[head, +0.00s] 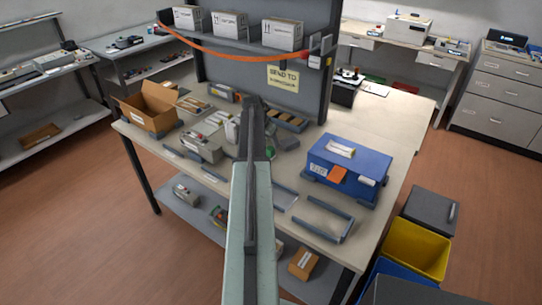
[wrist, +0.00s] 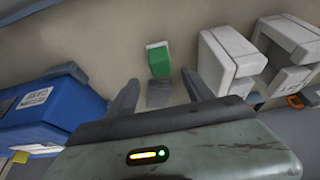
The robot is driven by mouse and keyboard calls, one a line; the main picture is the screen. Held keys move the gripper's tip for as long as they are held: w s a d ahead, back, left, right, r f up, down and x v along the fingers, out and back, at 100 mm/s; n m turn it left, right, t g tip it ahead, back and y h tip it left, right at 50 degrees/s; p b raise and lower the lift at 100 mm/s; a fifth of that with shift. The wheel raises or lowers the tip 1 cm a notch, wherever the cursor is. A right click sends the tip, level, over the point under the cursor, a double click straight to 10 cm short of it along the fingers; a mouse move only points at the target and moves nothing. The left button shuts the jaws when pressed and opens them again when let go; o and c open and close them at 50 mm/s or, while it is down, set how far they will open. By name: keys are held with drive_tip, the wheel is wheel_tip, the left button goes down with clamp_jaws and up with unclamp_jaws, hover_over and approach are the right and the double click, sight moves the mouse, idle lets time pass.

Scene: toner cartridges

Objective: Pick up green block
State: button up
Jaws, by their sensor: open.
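A small green block (wrist: 160,62) lies on the beige tabletop (wrist: 115,40) in the wrist view, with a pale piece touching its upper end. My gripper (wrist: 157,88) is open, its two dark fingers spread below the block in the picture. The block appears beyond the fingertips, roughly in line with the gap between them, and nothing shows held. A dark grey flat piece (wrist: 159,95) shows between the fingers.
A blue case (wrist: 45,105) is left of my gripper in the wrist view; the head view shows it at the bench's right (head: 343,168). Pale grey units (wrist: 232,55) stand close on the right. An open cardboard box (head: 150,112) and grey frames (head: 322,220) are on the bench.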

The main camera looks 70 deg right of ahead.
sight(270, 148)
drive_tip(key=b+x, duration=0.1)
drive_tip(key=x, duration=0.1)
drive_tip(key=b+x, duration=0.4)
drive_tip(key=shift+w+a+f, duration=0.15)
drive_tip(key=shift+a+f, duration=0.05)
drive_tip(key=shift+f, duration=0.25)
drive_tip(key=shift+r, duration=0.2)
clamp_jaws()
